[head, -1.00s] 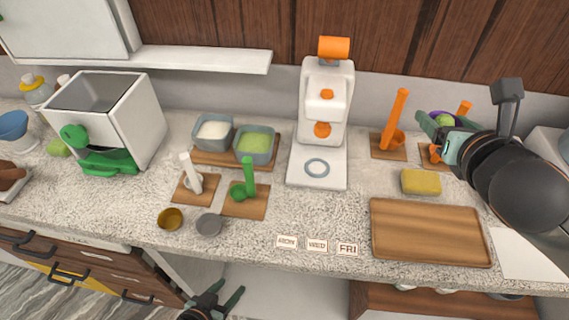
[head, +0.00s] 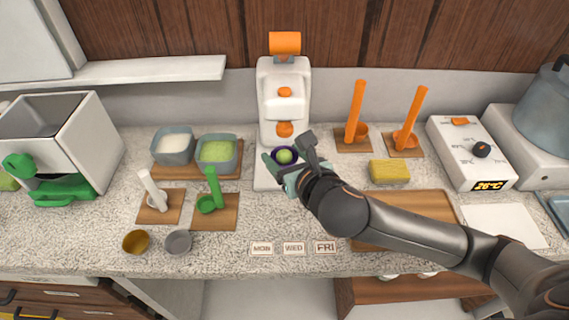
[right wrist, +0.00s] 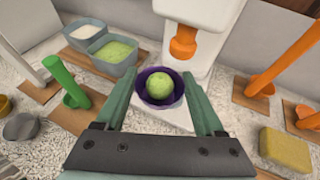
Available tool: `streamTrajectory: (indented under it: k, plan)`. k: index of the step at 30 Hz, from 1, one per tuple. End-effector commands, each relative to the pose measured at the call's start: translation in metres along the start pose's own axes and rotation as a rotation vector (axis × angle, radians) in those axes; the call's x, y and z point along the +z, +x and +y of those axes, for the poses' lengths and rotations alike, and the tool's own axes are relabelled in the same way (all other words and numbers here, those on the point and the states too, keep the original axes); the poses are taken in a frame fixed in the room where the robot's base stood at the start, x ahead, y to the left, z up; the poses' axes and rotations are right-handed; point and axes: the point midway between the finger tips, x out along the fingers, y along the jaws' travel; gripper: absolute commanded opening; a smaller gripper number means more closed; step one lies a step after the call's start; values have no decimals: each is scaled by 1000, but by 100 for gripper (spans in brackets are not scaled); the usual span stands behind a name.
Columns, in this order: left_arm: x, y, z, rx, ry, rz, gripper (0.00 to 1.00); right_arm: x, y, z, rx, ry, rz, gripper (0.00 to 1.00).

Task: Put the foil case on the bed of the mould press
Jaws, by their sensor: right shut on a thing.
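The foil case is a small dark purple cup (head: 274,153) with a green ball (head: 285,156) in it. My right gripper (head: 283,163) is shut on the case, which shows between its fingers in the right wrist view (right wrist: 146,97). The white mould press (head: 284,95) with orange knobs stands at the back wall. The case is over the white bed (head: 264,180) of the press, below the orange plunger (right wrist: 183,43). The ring on the bed is hidden by the case and gripper. I cannot tell whether the case touches the bed. My left gripper is out of view.
Left of the press are tubs of white and green filling (head: 215,150) on a board, and white and green scoops (head: 211,190). Right are orange scoops (head: 355,115), a yellow sponge (head: 389,172) and a control box (head: 470,150). My right arm crosses the wooden tray (head: 440,200).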

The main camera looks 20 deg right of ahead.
Motion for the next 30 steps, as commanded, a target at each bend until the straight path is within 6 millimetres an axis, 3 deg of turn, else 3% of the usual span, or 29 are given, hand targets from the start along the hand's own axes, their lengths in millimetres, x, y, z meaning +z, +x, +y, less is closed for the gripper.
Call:
streamTrajectory:
  k: [3,10,17,23,30]
  plan:
    - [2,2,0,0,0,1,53,-6,31,-13,-5,0,3,9]
    - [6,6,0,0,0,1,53,-30,72,-25,-2,1,1,9]
    - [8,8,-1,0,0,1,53,-40,89,-30,-2,0,1,9]
    - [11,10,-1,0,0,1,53,-65,98,-30,-1,1,3,9]
    - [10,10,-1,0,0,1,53,-67,99,-30,0,-1,-1,9]
